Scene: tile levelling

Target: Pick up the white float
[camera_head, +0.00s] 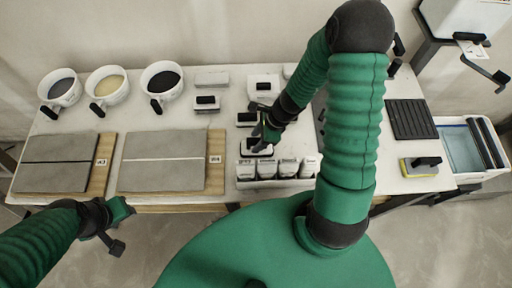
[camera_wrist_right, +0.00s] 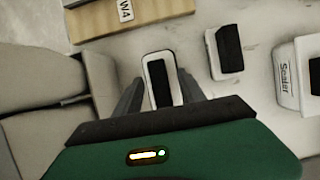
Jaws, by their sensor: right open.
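A small white float (camera_wrist_right: 151,67) with a black handle lies between the fingers of my right gripper (camera_wrist_right: 158,101) in the right wrist view. The fingers stand apart on either side of it, and it is not clamped. In the head view the float (camera_head: 259,153) is partly hidden by my right gripper (camera_head: 262,130), which is above the table behind the row of white containers. My left gripper (camera_head: 115,227) hangs in front of the table at the lower left, far from the float. Whether its jaws are open is unclear.
Other white pieces with black tops lie close by (camera_head: 247,119). Several white containers (camera_head: 272,186) stand in front. Two grey tile boards (camera_head: 215,180) lie left. Three buckets (camera_head: 162,80) stand at the back left. A yellow-edged block (camera_head: 418,168) and a water tub (camera_head: 465,150) are right.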

